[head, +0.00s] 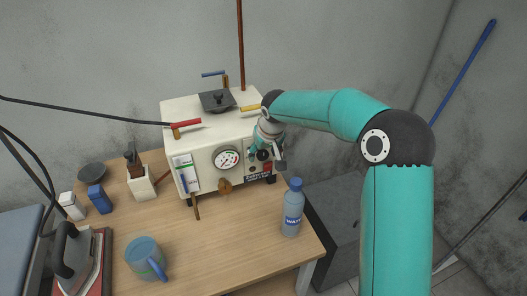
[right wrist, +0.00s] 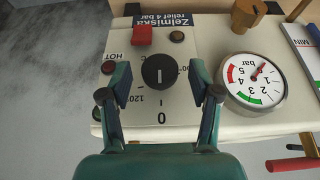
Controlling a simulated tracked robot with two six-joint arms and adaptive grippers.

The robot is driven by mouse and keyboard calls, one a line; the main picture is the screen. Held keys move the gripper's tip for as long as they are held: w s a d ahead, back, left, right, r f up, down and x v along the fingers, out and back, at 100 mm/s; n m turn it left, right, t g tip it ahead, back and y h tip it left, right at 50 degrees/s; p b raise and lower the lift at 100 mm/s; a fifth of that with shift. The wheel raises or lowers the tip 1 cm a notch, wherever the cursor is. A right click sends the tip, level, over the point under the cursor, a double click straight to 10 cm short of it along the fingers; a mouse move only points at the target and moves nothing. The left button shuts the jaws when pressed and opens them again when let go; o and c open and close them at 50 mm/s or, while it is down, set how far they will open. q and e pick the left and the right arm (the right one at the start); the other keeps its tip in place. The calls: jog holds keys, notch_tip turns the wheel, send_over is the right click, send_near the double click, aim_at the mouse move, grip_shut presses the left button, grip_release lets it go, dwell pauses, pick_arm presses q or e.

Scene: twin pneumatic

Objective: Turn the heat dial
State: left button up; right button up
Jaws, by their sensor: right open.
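The heat dial (right wrist: 158,72) is a round black knob on the pale front panel of a boxy unit. Its white line stands upright in the right wrist view, in line with the 0 printed below it. In the head view the dial (head: 263,155) is partly covered by my gripper. My right gripper (right wrist: 159,82) is open, with one finger on each side of the dial. I see a gap between each finger and the knob; contact is not visible. In the head view my right gripper (head: 268,155) is at the panel. My left gripper is not in view.
A pressure gauge (right wrist: 252,82) sits close beside the right-hand finger in the wrist view. A red button (right wrist: 142,35) is near the dial. A water bottle (head: 292,208) stands on the table (head: 220,240) below my arm. A mug (head: 146,258) and iron (head: 75,255) are left.

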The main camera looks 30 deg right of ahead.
jog(key=shift+f, duration=0.2)
jog(key=shift+c, duration=0.3)
jog(key=c, duration=1.1)
jog(key=shift+o, duration=0.2)
